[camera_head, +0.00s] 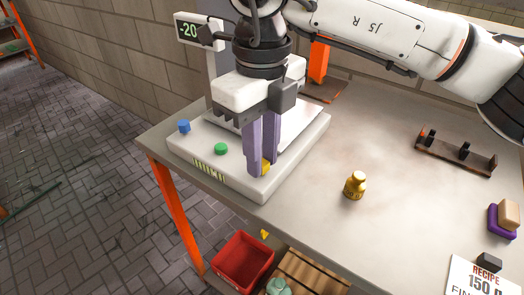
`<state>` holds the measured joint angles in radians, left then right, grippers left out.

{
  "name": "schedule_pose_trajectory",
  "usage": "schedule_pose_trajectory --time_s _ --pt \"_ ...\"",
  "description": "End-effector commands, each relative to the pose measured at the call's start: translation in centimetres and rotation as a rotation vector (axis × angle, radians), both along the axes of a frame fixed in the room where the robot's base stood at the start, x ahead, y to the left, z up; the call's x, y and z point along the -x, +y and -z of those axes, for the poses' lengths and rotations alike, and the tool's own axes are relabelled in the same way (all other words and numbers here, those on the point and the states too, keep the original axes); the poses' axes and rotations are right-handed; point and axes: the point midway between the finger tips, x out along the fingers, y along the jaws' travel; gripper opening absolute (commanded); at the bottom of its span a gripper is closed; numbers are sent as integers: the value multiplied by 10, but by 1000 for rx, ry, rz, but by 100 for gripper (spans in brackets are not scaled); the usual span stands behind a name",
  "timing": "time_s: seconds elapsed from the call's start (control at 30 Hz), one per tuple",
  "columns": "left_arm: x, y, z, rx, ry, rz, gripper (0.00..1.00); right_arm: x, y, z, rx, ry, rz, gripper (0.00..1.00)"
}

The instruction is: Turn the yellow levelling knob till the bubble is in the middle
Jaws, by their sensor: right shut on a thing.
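The yellow levelling knob (265,167) is at the front right corner of the white scale (185,150), partly hidden by my gripper. My right gripper (259,172) points down with its purple fingers shut on the yellow knob. A greenish striped strip (208,172), perhaps the level vial, is on the scale's front edge; it is too small to tell where a bubble lies. A green knob (221,149) and a blue knob (184,126) are also on the scale. The display (188,30) reads -20. My left gripper is not in view.
A brass weight (355,185) stands right of the scale on the table. A dark rack (455,151), a purple and tan block (503,219) and a recipe sheet (478,280) are at the right. A red bin (243,262) is below the front edge.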

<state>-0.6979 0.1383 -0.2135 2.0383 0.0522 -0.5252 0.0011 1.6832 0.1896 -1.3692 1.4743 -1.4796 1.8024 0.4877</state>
Motion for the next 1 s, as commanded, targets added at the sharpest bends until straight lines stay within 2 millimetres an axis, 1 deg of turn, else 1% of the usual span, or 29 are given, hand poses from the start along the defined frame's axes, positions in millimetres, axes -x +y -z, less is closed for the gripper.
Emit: schedule_pose_trajectory --time_s 1.0 --pt "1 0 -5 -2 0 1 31 0 0 -2 -1 -2 -965 0"
